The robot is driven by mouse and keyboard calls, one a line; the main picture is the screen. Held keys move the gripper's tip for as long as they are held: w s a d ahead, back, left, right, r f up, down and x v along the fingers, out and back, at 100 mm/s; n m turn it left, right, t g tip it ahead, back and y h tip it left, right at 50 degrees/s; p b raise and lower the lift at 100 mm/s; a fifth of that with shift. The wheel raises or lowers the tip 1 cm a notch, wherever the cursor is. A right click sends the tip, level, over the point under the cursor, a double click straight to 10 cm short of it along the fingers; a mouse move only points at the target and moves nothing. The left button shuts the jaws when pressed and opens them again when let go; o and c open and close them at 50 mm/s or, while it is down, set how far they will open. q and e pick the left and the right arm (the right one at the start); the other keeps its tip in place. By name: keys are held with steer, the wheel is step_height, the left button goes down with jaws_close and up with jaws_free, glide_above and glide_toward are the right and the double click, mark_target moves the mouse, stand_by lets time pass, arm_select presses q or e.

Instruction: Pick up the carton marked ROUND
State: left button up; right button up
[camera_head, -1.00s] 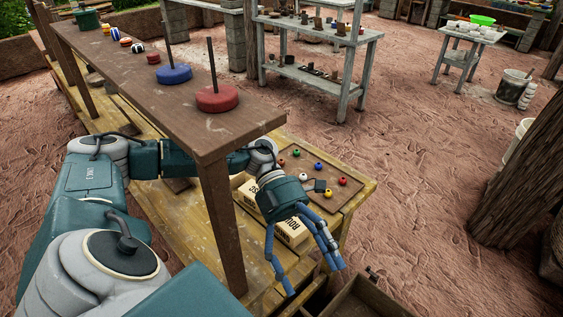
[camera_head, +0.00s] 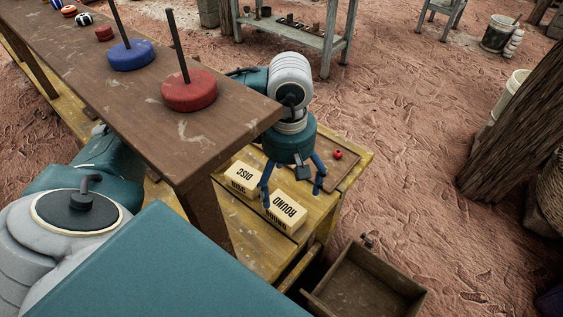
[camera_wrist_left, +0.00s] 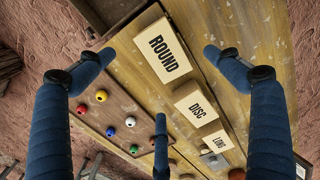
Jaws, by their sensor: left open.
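The carton marked ROUND (camera_head: 287,209) is a cream box lying on the yellow wooden bench (camera_head: 251,254), near its front end. It also shows in the left wrist view (camera_wrist_left: 162,50), at the top between two of the blue fingers. My left gripper (camera_head: 291,190) is open and empty, with its fingers pointing down just behind and above the ROUND carton. No finger visibly touches it. A carton marked DISC (camera_head: 241,178) lies beside it to the left, and also shows in the left wrist view (camera_wrist_left: 196,105). A carton marked LONG (camera_wrist_left: 217,142) shows there too. My right gripper is not in view.
A brown board (camera_wrist_left: 112,122) with several coloured beads lies on the bench close to the cartons. A dark raised shelf (camera_head: 150,110) with red and blue discs on rods overhangs the left. An open wooden drawer (camera_head: 365,285) juts out at the front.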

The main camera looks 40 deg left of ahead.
mark_target(288, 203)
arm_select(q)
step_height(288, 203, down, 4)
steer(key=shift+f+b, duration=0.25)
steer(key=shift+b, duration=0.7)
steer(key=shift+w+f, duration=0.1)
steer(key=shift+f, duration=0.4)
step_height(288, 203, down, 4)
steer(key=shift+r+b, duration=0.1)
steer(key=shift+b, duration=0.95)
steer(key=shift+f, duration=0.2)
steer(key=shift+w, duration=0.1)
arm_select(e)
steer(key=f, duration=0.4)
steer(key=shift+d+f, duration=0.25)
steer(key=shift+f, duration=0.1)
arm_select(q)
steer(key=shift+r, duration=0.1)
steer(key=c, duration=1.5)
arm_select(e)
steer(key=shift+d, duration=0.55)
